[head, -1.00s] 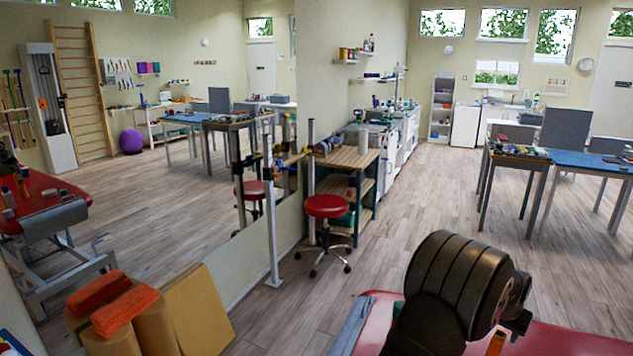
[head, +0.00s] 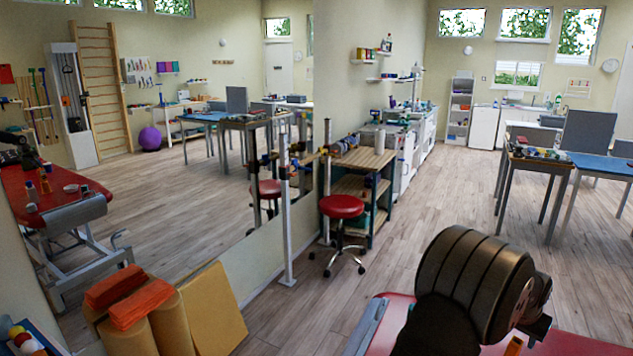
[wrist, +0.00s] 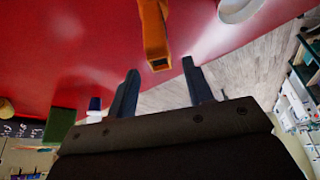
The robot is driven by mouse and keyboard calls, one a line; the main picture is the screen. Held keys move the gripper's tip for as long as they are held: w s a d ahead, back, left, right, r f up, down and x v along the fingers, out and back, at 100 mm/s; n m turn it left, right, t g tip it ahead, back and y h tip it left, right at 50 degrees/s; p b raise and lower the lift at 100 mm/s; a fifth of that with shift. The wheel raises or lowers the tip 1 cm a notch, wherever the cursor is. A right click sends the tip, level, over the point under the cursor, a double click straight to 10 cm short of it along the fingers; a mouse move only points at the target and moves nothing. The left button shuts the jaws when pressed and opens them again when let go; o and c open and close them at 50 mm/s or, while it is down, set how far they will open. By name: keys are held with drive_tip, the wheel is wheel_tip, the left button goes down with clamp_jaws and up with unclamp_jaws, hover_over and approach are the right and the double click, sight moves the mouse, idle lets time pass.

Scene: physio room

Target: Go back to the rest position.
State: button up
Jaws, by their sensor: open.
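My gripper (wrist: 160,66) shows in the wrist view with its two dark fingers spread apart and nothing held between them. An orange object (wrist: 153,30) lies beyond the fingertips, over the red table top (wrist: 70,45), and appears apart from the fingers. In the head view my arm's dark rounded links fill the lower right, above the red table top (head: 590,345). My fingers cannot be made out there. A bit of orange (head: 514,345) shows beside the arm.
In the wrist view a white round object (wrist: 238,10) and a green block (wrist: 60,124) are near the table's edges.

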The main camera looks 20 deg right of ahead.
drive_tip(key=v, duration=0.8)
drive_tip(key=x, duration=1.1)
drive_tip(key=shift+f, duration=0.4)
drive_tip(key=shift+d, duration=0.25)
wheel_tip(320, 180, up, 4)
drive_tip(key=shift+a+f, duration=0.1)
drive_tip(key=s+a+r, duration=0.1)
drive_tip(key=s+r, duration=0.6)
drive_tip(key=s, duration=0.4)
drive_tip(key=n, duration=0.2)
approach(517, 342)
drive_tip(key=w+a+f, duration=0.3)
drive_tip(key=w+a, duration=0.3)
drive_tip(key=a, duration=0.2)
drive_tip(key=w+a+f+n+t, duration=0.1)
drive_tip(key=w+a+f, duration=0.3)
drive_tip(key=w+a, duration=0.75)
drive_tip(key=shift+y, duration=0.3)
drive_tip(key=f, duration=0.3)
drive_tip(key=a+f, duration=0.1)
drive_tip(key=f, duration=0.1)
drive_tip(key=shift+s+a+f, duration=0.15)
drive_tip(key=shift+s+f, duration=0.05)
drive_tip(key=shift+f, duration=0.15)
